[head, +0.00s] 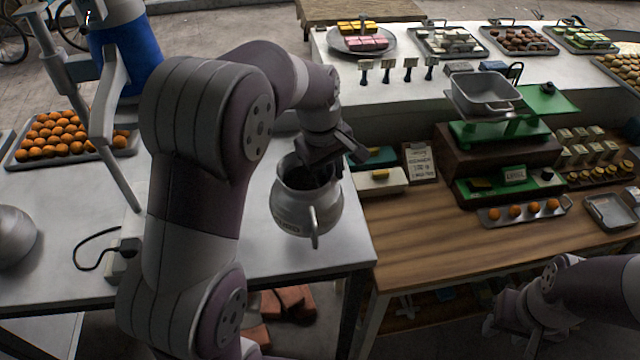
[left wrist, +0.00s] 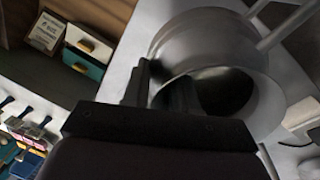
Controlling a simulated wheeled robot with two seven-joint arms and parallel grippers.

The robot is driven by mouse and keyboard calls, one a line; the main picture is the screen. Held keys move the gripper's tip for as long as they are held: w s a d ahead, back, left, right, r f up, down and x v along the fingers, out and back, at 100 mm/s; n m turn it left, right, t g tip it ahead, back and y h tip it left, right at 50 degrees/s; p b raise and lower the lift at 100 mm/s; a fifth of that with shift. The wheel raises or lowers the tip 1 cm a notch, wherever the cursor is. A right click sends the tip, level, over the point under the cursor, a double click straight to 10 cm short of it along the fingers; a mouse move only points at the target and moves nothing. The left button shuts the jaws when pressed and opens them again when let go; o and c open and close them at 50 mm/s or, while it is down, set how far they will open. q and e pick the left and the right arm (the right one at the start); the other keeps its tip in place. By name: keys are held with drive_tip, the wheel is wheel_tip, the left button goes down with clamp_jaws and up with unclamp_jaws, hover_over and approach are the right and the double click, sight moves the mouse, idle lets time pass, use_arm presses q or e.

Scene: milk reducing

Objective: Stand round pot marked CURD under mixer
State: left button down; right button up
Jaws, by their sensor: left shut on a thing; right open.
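A round metal pot (head: 309,209) with a side handle hangs from my left gripper (head: 335,150) above the right part of the white table. The gripper is shut on the pot's rim, and the pot looks about upright. In the left wrist view the pot (left wrist: 213,45) fills the upper right, with my left gripper's fingers (left wrist: 165,88) at its rim. The mixer (head: 125,55), with a blue body and grey arms, stands at the left, partly behind my arm. My right gripper (head: 525,310) is open and empty at the lower right.
A tray of orange balls (head: 60,150) sits by the mixer. A metal bowl (head: 14,235) and black cable (head: 95,240) lie at the left. A wooden counter (head: 420,235) with a green scale (head: 500,130) stands at the right.

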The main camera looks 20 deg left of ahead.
use_arm(q)
drive_tip(key=shift+w+a+f, duration=0.3)
drive_tip(key=shift+w+a, duration=0.15)
drive_tip(key=shift+w, duration=0.05)
drive_tip(key=shift+w+a+f, duration=0.25)
drive_tip(key=shift+w+a, duration=0.15)
drive_tip(key=shift+w, duration=0.1)
drive_tip(key=f+p, duration=0.1)
drive_tip(key=s+f+p, duration=0.1)
drive_tip(key=f, duration=0.1)
drive_tip(key=shift+d+f, duration=0.1)
drive_tip(key=shift+f, duration=0.3)
drive_tip(key=shift+w+f, duration=0.2)
drive_tip(key=shift+w, duration=0.1)
drive_tip(key=c, duration=1)
unclamp_jaws()
drive_tip(key=shift+s, duration=0.1)
drive_tip(key=shift+o, duration=0.6)
drive_tip(key=shift+s, duration=0.15)
use_arm(e)
wheel_tip(320, 180, up, 2)
drive_tip(key=shift+d+r, duration=0.1)
drive_tip(key=shift+r, duration=0.1)
use_arm(q)
drive_tip(key=shift+r, duration=0.15)
use_arm(e)
drive_tip(key=shift+w, duration=0.1)
